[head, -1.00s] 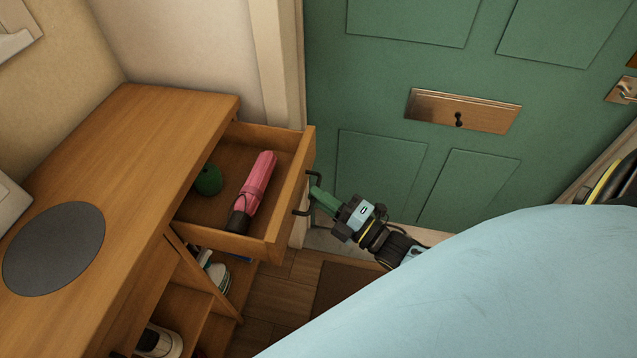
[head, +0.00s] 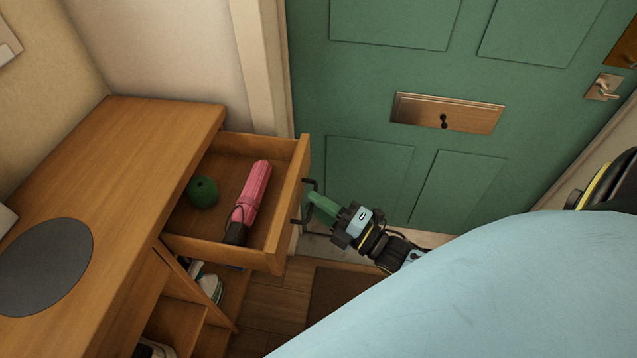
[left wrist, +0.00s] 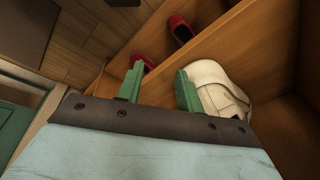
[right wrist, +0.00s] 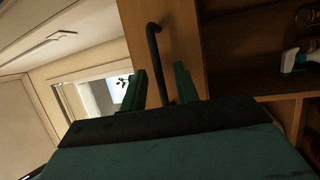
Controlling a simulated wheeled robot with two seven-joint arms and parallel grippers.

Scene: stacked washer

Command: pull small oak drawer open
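The small oak drawer (head: 284,205) stands well out of the wooden cabinet, with a dark bar handle (head: 315,184) on its front. A pink folded umbrella (head: 252,194) and a dark green ball (head: 203,191) lie inside it. In the right wrist view, the handle bar (right wrist: 154,50) runs between the two green fingers (right wrist: 160,84). My left gripper (left wrist: 160,82) is open and empty, in front of a lower shelf that holds a white shoe (left wrist: 215,92) and red shoes (left wrist: 178,30).
The cabinet top (head: 130,150) carries a dark round mat (head: 45,267). A green door (head: 370,95) with a brass letter plate (head: 447,113) stands behind my right gripper. Open shelves with shoes (head: 208,285) lie below the drawer. Some wooden floor (head: 270,300) is clear.

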